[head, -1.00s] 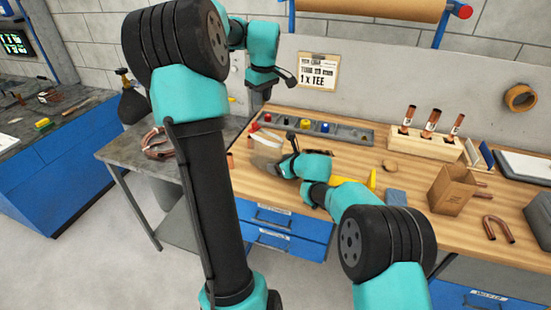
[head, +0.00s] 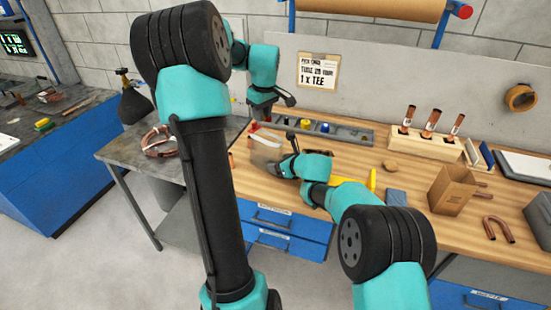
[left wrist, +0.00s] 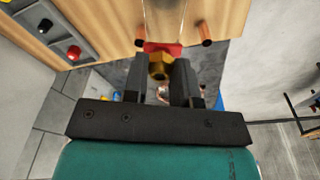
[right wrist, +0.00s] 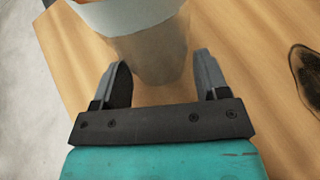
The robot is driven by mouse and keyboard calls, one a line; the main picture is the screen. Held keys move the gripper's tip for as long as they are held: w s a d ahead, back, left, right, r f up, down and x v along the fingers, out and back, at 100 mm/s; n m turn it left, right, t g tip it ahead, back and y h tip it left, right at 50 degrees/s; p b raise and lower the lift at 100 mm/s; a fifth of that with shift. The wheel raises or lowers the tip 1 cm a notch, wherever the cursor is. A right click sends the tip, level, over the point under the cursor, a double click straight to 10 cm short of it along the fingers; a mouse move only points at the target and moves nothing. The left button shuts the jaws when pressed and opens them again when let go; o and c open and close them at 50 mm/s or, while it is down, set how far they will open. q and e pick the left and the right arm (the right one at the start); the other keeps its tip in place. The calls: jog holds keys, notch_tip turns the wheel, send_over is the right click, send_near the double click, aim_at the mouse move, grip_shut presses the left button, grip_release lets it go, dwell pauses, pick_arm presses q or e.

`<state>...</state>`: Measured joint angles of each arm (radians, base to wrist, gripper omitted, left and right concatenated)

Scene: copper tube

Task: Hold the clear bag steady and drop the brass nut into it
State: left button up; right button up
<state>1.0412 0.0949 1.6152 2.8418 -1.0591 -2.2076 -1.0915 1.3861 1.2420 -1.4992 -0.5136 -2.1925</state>
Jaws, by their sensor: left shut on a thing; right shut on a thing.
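The clear bag (head: 265,150) stands at the left end of the wooden bench in the head view. In the right wrist view the cloudy bag (right wrist: 160,50) is between the fingers of my right gripper (right wrist: 163,64), which is shut on it. The brass nut (left wrist: 157,69) is between the fingertips of my left gripper (left wrist: 160,76), which is shut on it. In the head view my left gripper (head: 261,112) points down just above and behind the bag. I cannot tell whether the nut is directly over the bag's mouth.
A grey parts tray (head: 350,134) runs along the bench behind the bag. A wooden rack (head: 425,143) holds copper tubes.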

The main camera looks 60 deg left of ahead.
pick_arm(q)
jog(key=o, duration=1)
jog(key=r, duration=0.4)
jog(key=d+r, duration=0.1)
jog(key=r, duration=0.7)
jog(key=shift+w+d, duration=0.2)
